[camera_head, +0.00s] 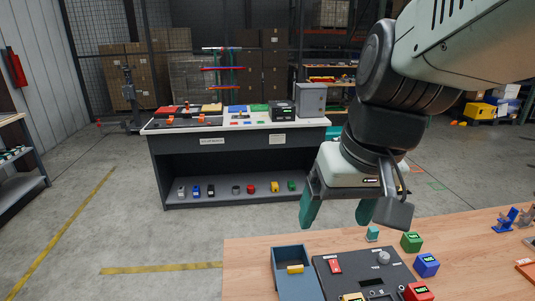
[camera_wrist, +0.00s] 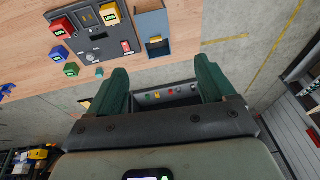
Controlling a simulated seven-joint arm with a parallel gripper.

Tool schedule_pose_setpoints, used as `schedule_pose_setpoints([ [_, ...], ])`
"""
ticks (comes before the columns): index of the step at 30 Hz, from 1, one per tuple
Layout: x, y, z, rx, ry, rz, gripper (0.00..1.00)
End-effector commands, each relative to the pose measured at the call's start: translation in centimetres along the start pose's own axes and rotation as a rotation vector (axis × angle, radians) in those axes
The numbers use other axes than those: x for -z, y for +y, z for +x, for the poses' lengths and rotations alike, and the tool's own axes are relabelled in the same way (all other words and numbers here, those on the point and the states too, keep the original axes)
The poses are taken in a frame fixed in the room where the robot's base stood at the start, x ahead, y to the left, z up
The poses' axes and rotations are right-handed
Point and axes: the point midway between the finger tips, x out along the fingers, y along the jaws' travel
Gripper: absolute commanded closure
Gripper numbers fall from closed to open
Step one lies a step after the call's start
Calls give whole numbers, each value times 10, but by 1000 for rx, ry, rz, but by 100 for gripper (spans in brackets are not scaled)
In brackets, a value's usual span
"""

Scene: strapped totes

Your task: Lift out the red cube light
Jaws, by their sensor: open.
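The red cube light (camera_head: 418,292) has a small label on top and is cut by the bottom edge of the head view. It also shows at the upper left of the wrist view (camera_wrist: 62,28), at a corner of the dark grey panel (camera_head: 330,284). I cannot tell how deep it sits. A yellow cube (camera_wrist: 110,14) sits at another part of the panel. My gripper (camera_head: 337,213) is open and empty, above the table's far edge and well away from the red cube. Its green fingers also show in the wrist view (camera_wrist: 160,78).
A blue cube (camera_head: 427,265), a green cube (camera_head: 411,242) and a small teal piece (camera_head: 372,234) stand beside the panel. The panel bears a red switch (camera_head: 334,266) and a knob (camera_head: 384,257). A blue-grey tray (camera_head: 287,256) holds a yellow block (camera_head: 295,269). Another workbench (camera_head: 240,123) stands behind.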

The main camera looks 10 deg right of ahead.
Motion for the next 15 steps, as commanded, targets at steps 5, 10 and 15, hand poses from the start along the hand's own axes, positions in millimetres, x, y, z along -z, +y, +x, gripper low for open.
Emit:
schedule_pose_setpoints([
  [5, 21, 62, 34, -143, -164, -263, 17],
  [10, 30, 132, 78, -153, -346, -589, 17],
  [15, 26, 203, 132, -43, -449, -935, 17],
])
